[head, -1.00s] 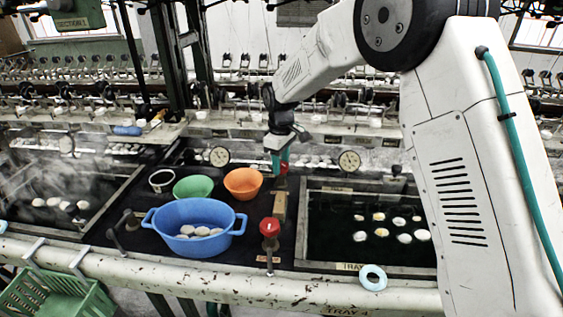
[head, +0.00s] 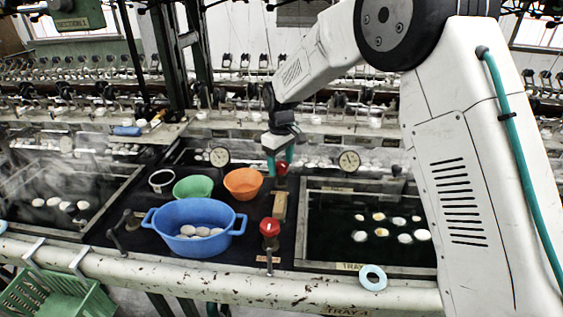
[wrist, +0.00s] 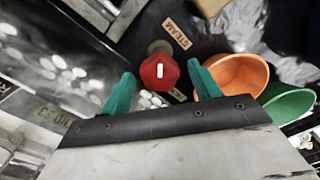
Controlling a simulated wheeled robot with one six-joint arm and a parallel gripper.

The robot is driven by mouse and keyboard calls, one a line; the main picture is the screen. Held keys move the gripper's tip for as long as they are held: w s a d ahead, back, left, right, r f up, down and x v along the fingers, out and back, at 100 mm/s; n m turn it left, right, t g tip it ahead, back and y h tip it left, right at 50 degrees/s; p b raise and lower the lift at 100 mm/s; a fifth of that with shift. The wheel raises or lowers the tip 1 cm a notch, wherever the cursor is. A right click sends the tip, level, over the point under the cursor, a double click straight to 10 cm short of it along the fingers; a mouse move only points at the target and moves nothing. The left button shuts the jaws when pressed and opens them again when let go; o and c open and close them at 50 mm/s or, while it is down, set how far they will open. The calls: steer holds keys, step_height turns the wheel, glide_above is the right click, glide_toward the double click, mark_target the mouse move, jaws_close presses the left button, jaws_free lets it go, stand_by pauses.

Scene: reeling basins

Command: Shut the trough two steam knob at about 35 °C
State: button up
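A red knob (head: 281,168) stands at the back, left of the right-hand trough (head: 318,262). In the wrist view the red knob (wrist: 160,72) has a white mark on top and a STEAM label (wrist: 176,33) beside it. My gripper (head: 280,160) is just above this knob, pointing down. In the wrist view its two teal fingers (wrist: 162,88) are apart, one on each side of the knob, with visible gaps. A round dial (head: 349,161) is above the right trough and another dial (head: 220,156) is further left; their readings are too small to tell.
A second red knob (head: 269,228) stands nearer the front. A blue basin (head: 190,243) with cocoons, a green bowl (head: 193,187) and an orange bowl (head: 243,182) sit to the left. Steam rises over the left trough.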

mark_target(281, 164)
steer(key=shift+r, duration=3.9)
stand_by(4.1)
